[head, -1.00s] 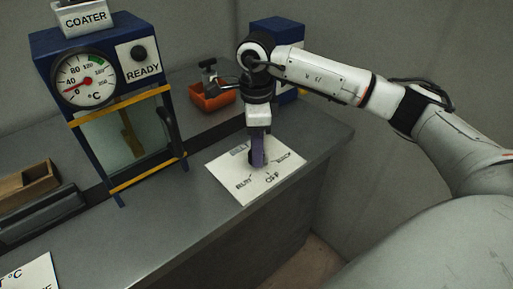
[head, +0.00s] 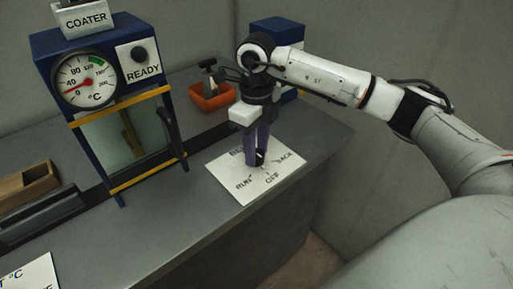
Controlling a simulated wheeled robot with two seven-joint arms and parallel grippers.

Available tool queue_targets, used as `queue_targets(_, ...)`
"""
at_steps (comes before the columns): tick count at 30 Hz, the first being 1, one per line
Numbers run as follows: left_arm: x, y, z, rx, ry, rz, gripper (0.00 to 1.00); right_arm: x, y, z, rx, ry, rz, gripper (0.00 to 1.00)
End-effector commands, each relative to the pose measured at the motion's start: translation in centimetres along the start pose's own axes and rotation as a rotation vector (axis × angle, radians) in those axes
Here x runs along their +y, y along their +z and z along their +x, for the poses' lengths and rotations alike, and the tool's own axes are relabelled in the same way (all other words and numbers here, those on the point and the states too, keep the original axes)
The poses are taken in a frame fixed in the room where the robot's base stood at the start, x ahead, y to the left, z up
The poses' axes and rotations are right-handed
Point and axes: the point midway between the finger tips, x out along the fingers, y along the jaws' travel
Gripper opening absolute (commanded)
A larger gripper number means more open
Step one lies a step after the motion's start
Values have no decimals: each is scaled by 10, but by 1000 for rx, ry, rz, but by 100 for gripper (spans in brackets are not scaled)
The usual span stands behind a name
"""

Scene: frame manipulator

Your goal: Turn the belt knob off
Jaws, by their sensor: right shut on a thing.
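The belt knob (head: 260,157) is a small dark knob on a white label plate (head: 233,178) lying on the grey bench. The plate reads RUN at left, OFF at the front and BACK at right; the label at the back is partly hidden by my fingers. My right gripper (head: 257,158) points straight down with its purplish fingers shut on the knob. The fingers cover much of the knob, so I cannot tell surely which word it points to. My left gripper is not in view.
A blue coater cabinet (head: 59,134) with a dial and READY lamp stands left of the plate. An orange tray (head: 211,100) and a blue box (head: 278,30) are behind my right gripper. A brown box (head: 30,185) is at far left. The bench front is clear.

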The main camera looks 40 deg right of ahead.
Motion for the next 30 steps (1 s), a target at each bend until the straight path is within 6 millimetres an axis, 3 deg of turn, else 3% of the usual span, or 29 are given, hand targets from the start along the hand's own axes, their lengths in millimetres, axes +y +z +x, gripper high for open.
queue_targets(14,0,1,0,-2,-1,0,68,-1,2,-3,-7,-2,17,9)
queue_targets(15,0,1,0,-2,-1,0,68,-1,2,-3,-7,-2,17,33)
queue_targets(18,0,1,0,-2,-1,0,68,-1,1,-2,-6,-1,16,50)
queue_targets(30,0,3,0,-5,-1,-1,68,-1,1,-8,-4,-2,16,50)
